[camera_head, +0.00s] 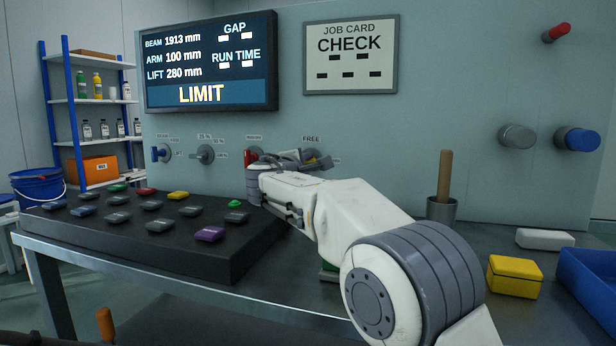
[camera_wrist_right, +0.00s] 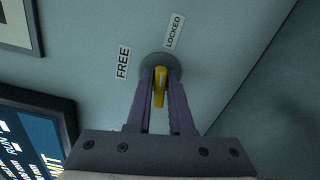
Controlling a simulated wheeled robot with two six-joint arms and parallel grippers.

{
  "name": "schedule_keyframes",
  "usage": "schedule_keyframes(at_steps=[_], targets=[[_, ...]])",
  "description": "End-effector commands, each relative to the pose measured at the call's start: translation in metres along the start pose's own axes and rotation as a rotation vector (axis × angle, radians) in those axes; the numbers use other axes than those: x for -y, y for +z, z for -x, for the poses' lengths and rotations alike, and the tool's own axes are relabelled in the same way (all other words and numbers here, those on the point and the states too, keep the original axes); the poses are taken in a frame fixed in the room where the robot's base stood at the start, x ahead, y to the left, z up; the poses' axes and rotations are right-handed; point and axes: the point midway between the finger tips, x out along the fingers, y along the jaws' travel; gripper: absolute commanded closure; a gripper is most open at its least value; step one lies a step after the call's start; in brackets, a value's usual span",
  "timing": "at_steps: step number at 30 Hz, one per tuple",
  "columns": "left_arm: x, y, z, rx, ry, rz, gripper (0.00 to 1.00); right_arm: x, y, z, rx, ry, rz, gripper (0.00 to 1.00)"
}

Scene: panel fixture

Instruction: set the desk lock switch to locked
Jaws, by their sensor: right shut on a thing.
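The desk lock switch (camera_wrist_right: 159,88) is a yellow lever on a round grey base on the wall panel. In the right wrist view the FREE label (camera_wrist_right: 123,62) is left of it and the LOCKED label (camera_wrist_right: 174,30) is above right. My right gripper (camera_wrist_right: 160,92) is shut on the lever, a purple finger on each side. I cannot tell clearly which label the lever points to. In the head view my right gripper (camera_head: 308,160) is at the panel under the FREE label (camera_head: 311,139), and its arm and wrist hide much of the switch. My left gripper is not in view.
Other panel knobs (camera_head: 205,153) are left of the switch. A black console (camera_head: 150,240) with several coloured buttons lies below. A wooden handle in a grey cup (camera_head: 442,209), a yellow box (camera_head: 514,277) and a blue bin (camera_head: 590,280) are on the right.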

Motion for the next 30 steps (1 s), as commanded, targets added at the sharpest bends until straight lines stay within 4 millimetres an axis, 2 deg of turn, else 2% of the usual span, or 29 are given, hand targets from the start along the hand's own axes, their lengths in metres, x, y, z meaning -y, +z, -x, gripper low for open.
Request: schedule_keyframes(at_steps=[1,9,29,30], targets=[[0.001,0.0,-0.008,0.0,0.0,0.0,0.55,0.006,-0.001,0.0,0.002,-0.003,-0.031,1.0],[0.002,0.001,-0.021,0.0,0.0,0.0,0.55,0.005,-0.001,0.0,0.003,-0.005,-0.16,1.0],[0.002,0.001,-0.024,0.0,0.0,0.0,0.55,0.004,0.0,0.0,0.004,-0.007,-0.211,1.0],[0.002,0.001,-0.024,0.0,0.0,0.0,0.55,0.004,0.0,0.0,0.005,-0.007,-0.211,0.65]])
